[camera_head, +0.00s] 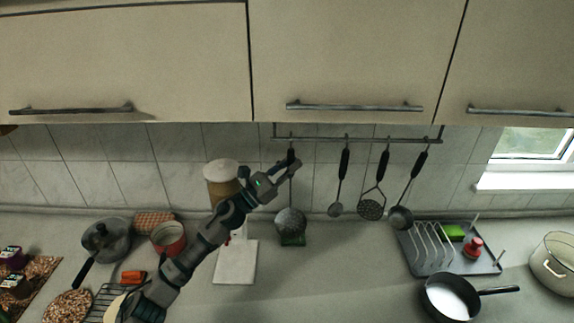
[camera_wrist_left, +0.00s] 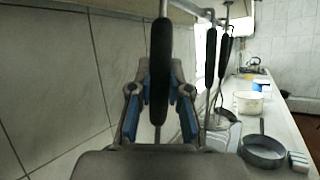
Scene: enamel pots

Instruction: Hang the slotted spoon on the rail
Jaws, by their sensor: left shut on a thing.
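The slotted spoon (camera_head: 290,222) hangs upright, bowl down, in front of the tiled wall. My left gripper (camera_head: 291,168) is shut on its dark handle, which also shows upright between the fingers (camera_wrist_left: 160,100) in the left wrist view (camera_wrist_left: 160,62). The handle's top is at the left part of the rail (camera_head: 358,139), by a hook. I cannot tell whether it is on the hook or just in front of it. My right gripper is not in view.

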